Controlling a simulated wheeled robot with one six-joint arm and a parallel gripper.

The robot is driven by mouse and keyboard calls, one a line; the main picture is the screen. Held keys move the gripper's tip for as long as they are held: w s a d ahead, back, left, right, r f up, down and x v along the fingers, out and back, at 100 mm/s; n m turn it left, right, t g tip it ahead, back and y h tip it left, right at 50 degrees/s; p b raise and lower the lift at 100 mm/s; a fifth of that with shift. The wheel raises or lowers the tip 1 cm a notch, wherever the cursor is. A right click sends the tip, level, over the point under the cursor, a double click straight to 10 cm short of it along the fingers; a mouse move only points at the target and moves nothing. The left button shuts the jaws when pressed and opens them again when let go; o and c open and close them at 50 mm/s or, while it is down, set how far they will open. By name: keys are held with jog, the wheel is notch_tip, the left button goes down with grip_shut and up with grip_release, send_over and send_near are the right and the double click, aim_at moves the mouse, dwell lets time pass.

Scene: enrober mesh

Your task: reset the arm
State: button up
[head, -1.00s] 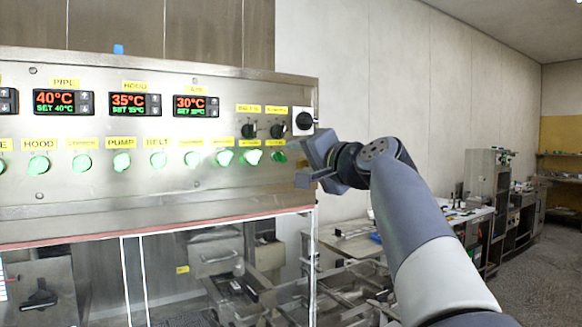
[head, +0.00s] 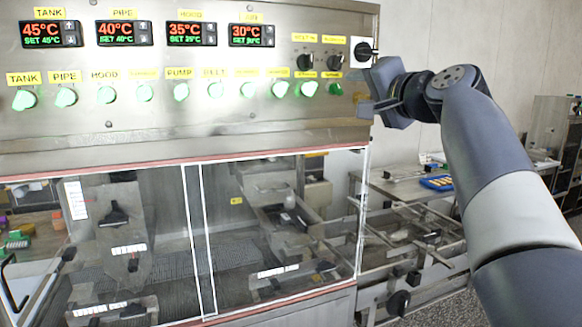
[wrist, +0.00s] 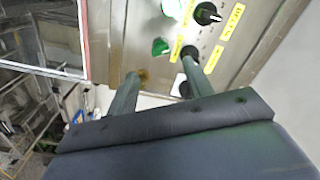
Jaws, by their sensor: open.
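My gripper (head: 372,95) is at the right end of the steel control panel (head: 230,135) in the head view, just below a black rotary switch (head: 364,50) on a white plate. In the wrist view its two fingers (wrist: 160,65) stand apart with nothing between them. They point toward the panel's lower right part, where black knobs (wrist: 205,14) and a green button (wrist: 160,46) show. I cannot tell whether a fingertip touches the panel. My arm reaches in from the lower right, bent at the wrist.
The panel carries red and green temperature displays (head: 122,33) and a row of green buttons (head: 181,92). Below it is a clear-windowed machine hood (head: 200,240). A conveyor frame (head: 420,235) and a blue tray (head: 437,183) lie at the right.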

aim_at(340, 90)
jog(key=p+x, duration=0.2)
jog(key=x, duration=0.5)
jog(key=shift+w, duration=0.2)
